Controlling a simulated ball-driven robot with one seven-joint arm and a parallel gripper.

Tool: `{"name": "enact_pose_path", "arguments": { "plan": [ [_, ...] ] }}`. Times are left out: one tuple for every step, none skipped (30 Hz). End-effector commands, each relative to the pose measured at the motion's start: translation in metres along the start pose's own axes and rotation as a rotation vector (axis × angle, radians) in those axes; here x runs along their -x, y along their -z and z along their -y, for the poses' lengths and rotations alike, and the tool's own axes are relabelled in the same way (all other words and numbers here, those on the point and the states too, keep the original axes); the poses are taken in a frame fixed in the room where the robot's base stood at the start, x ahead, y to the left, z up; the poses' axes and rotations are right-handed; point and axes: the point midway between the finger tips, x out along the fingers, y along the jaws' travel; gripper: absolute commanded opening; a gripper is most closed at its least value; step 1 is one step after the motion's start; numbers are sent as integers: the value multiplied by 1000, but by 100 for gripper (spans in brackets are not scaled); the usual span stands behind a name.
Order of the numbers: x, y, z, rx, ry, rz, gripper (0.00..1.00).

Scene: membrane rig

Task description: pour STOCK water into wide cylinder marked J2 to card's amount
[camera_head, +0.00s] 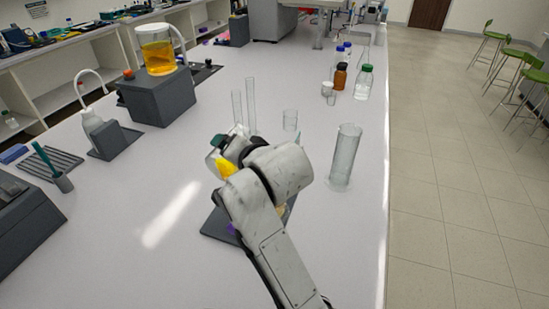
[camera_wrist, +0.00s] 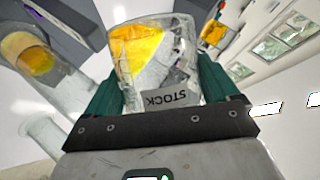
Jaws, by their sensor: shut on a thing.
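My gripper (camera_head: 222,148) is shut on a clear glass vessel labelled STOCK (camera_wrist: 170,99), held between the two green fingers in the wrist view. Yellow shows in or through its glass; the vessel looks tilted. In the head view the arm hides most of it. A wide, tall clear cylinder (camera_head: 345,158) stands upright on the bench to the right of my gripper, apart from it. No J2 mark is readable on it, and no liquid level can be made out. No readable card is seen.
Bottles (camera_head: 363,83) stand farther back near the right edge. An amber-filled vessel (camera_head: 158,55) sits on a dark block at left.

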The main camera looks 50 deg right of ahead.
Motion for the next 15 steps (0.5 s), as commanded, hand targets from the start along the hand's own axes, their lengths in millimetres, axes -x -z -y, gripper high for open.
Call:
{"name": "enact_pose_path", "arguments": {
  "plan": [
    [0, 0, 0, 0, 1, -1, 44],
    [0, 0, 0, 0, 1, -1, 44],
    [0, 0, 0, 0, 1, -1, 44],
    [0, 0, 0, 0, 1, -1, 44],
    [0, 0, 0, 0, 1, -1, 44],
    [0, 0, 0, 0, 1, -1, 44],
    [0, 0, 0, 0, 1, -1, 44],
    [0, 0, 0, 0, 1, -1, 44],
    [0, 0, 0, 0, 1, -1, 44],
    [0, 0, 0, 1, 1, -1, 44],
    [0, 0, 1, 3, 0, -2, 44],
    [1, 1, 1, 9, -3, -3, 44],
    [1, 1, 2, 16, -6, -6, 44],
    [1, 1, 2, 26, -10, -9, 44],
    [2, 2, 3, 42, -17, -14, 44]
  ]
}}
